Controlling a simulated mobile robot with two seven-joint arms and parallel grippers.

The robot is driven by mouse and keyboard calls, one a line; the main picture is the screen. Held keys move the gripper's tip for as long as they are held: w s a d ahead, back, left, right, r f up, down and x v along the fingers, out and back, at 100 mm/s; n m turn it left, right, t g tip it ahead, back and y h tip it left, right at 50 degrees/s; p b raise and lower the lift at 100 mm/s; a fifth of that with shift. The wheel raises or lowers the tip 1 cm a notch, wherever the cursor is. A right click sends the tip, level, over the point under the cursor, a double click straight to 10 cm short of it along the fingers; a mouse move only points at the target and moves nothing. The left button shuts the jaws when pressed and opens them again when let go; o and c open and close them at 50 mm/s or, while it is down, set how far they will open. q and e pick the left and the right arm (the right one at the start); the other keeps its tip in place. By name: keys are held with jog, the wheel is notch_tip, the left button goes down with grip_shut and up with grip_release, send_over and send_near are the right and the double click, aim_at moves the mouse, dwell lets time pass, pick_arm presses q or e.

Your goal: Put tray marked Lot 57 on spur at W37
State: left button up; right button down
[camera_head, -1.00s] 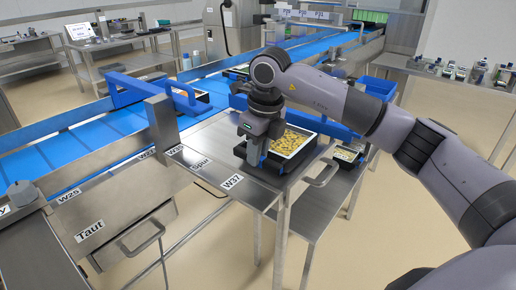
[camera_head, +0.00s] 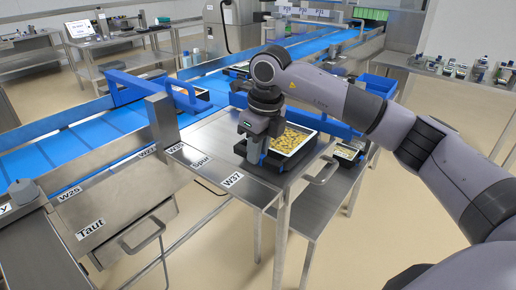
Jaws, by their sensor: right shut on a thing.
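A black tray with yellow-brown food in it (camera_head: 292,141) rests on or just above the steel spur table (camera_head: 213,152), at its right end. I cannot read a lot mark on it. My right gripper (camera_head: 256,154) points down and is shut on the tray's left side. The W37 label (camera_head: 232,180) is on the table's front edge, left of and in front of the tray. The label Spur (camera_head: 200,162) is farther left on the same edge. My left gripper is not in view.
A blue conveyor (camera_head: 95,135) runs behind the spur, with blue guide rails (camera_head: 155,88) over it. Another tray (camera_head: 346,152) sits on a lower shelf to the right. The spur's left part is clear.

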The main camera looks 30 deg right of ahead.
jog(key=c, duration=1)
grip_release()
jog(key=c, duration=0.3)
jog(key=shift+r+p, duration=2.6)
jog(key=shift+r, duration=0.95)
